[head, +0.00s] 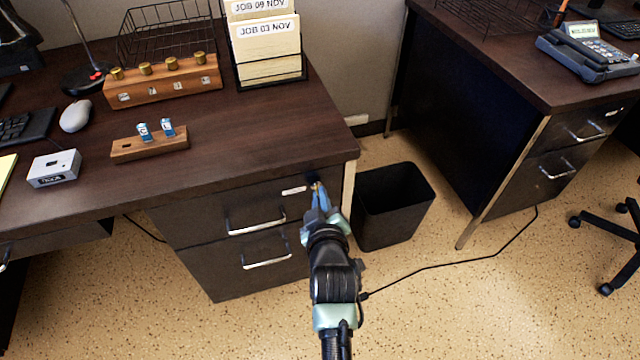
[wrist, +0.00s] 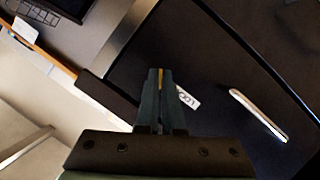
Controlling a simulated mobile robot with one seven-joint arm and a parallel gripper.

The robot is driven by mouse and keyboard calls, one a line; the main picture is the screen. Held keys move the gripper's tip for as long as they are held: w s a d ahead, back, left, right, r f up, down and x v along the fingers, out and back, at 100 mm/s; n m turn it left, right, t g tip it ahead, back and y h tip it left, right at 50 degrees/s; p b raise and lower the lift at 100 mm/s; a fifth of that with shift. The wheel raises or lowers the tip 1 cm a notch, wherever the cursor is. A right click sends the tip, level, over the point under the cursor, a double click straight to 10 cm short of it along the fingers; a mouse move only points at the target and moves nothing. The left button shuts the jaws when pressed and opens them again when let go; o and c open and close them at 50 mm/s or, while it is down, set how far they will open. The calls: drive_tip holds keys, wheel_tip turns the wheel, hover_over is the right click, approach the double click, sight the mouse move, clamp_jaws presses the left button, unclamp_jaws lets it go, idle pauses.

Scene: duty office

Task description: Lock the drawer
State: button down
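The desk's upper drawer (head: 215,215) is closed, with a bar handle (head: 256,226) and a white label (head: 293,190). In the wrist view the drawer front shows its handle (wrist: 258,113) and part of its label (wrist: 188,97). My gripper (head: 317,188) is at the drawer's upper right corner, right of the label. In the wrist view my gripper (wrist: 160,72) has its fingers nearly together on a thin brass-coloured piece, apparently a key (wrist: 160,76). The lock is hidden by the fingertips, so I cannot tell whether the key is in it.
A wooden block (head: 150,148) with two blue-tagged pieces stands on the desk, near a wooden rack (head: 163,85) with brass knobs. Below the drawer is a second closed drawer (head: 220,268). A black waste bin (head: 393,205) stands close to the right of my gripper.

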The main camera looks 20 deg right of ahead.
drive_tip(key=shift+d+m+y+b, duration=0.15)
drive_tip(key=shift+m+y+b, duration=0.35)
drive_tip(key=shift+m+y, duration=1.4)
drive_tip(key=shift+r+m+h, duration=0.1)
drive_tip(key=shift+m+h, duration=0.2)
drive_tip(key=shift+m, duration=0.1)
drive_tip(key=c, duration=1.1)
unclamp_jaws()
drive_tip(key=shift+o, duration=0.2)
drive_tip(key=p+v, duration=0.3)
drive_tip(key=v, duration=1)
